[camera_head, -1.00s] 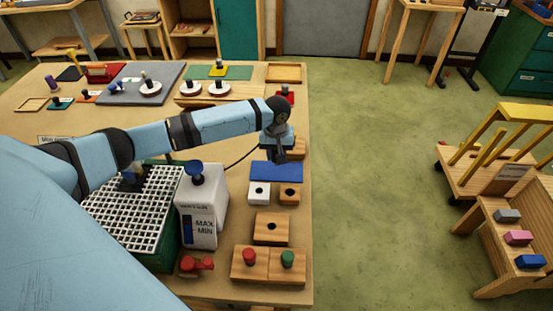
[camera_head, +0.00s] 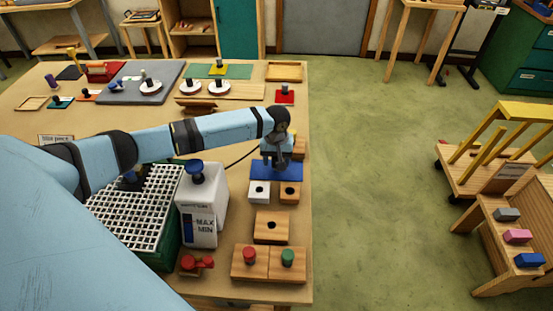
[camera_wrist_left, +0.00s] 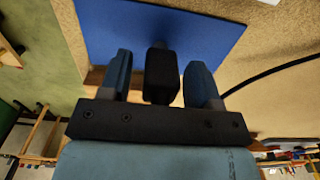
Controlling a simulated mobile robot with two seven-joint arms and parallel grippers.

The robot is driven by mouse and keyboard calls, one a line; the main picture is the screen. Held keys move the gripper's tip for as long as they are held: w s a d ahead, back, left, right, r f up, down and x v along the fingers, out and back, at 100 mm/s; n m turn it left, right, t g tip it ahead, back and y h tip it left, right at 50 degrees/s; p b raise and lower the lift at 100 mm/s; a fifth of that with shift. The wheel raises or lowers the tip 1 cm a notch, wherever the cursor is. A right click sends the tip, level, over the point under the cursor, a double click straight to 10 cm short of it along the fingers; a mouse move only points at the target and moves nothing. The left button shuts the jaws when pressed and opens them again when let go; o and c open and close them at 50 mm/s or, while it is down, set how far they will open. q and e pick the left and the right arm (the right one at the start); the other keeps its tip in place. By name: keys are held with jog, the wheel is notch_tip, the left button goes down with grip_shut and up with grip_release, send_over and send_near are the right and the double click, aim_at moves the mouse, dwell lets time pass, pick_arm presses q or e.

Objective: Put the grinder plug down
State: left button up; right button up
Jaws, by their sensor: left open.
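The black grinder plug (camera_wrist_left: 162,78) shows in the left wrist view between the two blue fingers, with a gap on each side. A blue mat (camera_wrist_left: 190,30) lies beneath it; I cannot tell whether the plug touches it. In the head view, the blue mat (camera_head: 262,172) lies near the table's right edge. My left gripper (camera_head: 274,162) is low over its far part, open around the plug, which it mostly hides there. A black cord (camera_wrist_left: 270,74) runs off to the right in the wrist view. My right gripper is not in view.
In front of the mat are a white switch block (camera_head: 259,191) and wooden blocks (camera_head: 289,192). A white coolant tank (camera_head: 202,212) and a white grid tray (camera_head: 125,208) stand to the left. Bare floor lies right of the table.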

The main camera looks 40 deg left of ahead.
pick_arm(q)
notch_tip(320, 180, up, 12)
jog(key=shift+b, duration=0.45)
dwell(0.4)
